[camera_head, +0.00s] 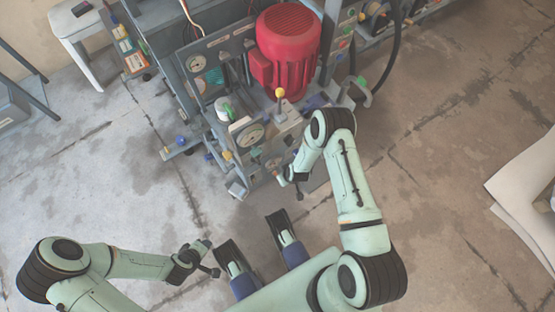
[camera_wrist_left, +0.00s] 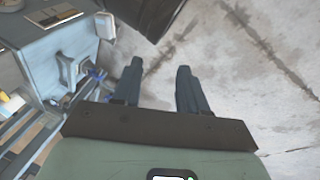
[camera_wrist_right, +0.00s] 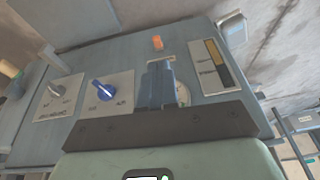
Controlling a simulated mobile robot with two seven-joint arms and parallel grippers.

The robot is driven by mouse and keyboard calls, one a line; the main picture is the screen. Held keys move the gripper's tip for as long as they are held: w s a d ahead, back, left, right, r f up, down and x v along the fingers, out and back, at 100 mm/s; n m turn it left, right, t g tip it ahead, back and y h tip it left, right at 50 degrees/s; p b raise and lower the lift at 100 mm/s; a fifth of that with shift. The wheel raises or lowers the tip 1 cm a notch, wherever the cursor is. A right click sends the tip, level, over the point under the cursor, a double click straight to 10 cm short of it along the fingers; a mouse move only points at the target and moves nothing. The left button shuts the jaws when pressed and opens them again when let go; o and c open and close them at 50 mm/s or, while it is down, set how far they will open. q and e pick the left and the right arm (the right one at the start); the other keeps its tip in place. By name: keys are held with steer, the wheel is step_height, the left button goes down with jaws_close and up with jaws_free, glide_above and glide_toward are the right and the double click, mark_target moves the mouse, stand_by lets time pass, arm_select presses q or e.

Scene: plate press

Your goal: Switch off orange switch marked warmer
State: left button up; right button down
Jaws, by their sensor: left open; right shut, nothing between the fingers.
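A small orange switch (camera_wrist_right: 157,43) stands on a grey panel (camera_wrist_right: 130,55) in the right wrist view. I cannot read a warmer marking or tell its on or off position. My right gripper (camera_wrist_right: 157,68) is shut and empty, with its tips just short of the switch in the picture; I cannot tell whether they touch the panel. In the head view my right gripper (camera_head: 289,184) is at the front of the machine. My left gripper (camera_head: 210,258) is open and empty over the floor; its spread fingers show in the left wrist view (camera_wrist_left: 158,88).
A blue knob (camera_wrist_right: 103,90) and a grey knob (camera_wrist_right: 56,91) sit left of my right fingers. A yellow and black label plate (camera_wrist_right: 210,66) is to their right. A red motor (camera_head: 288,45) stands on the machine.

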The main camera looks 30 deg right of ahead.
arm_select(q)
steer(key=shift+w+a+f+b, duration=0.2)
steer(key=shift+w+f+b, duration=0.1)
steer(key=shift+w+f, duration=0.35)
arm_select(e)
steer(key=shift+w+d+f+n, duration=0.15)
steer(key=shift+w+d+f, duration=0.1)
steer(key=shift+w+f, duration=0.3)
steer(key=shift+w+d+f+n, duration=0.15)
steer(key=shift+w+d+f, duration=0.1)
steer(key=shift+w+f, duration=0.25)
steer(key=shift+w+r, duration=0.1)
steer(key=b+x, duration=0.4)
steer(key=x, duration=0.5)
steer(key=shift+d, duration=0.1)
steer(key=shift+w+f, duration=0.25)
steer(key=shift+f, duration=0.2)
arm_select(q)
steer(key=s+a+f+g, duration=0.1)
steer(key=s+f+g, duration=0.1)
steer(key=s+f, duration=0.5)
steer(key=shift+s+a+n, duration=0.15)
steer(key=shift+a+n, duration=0.05)
steer(key=shift+n, duration=0.1)
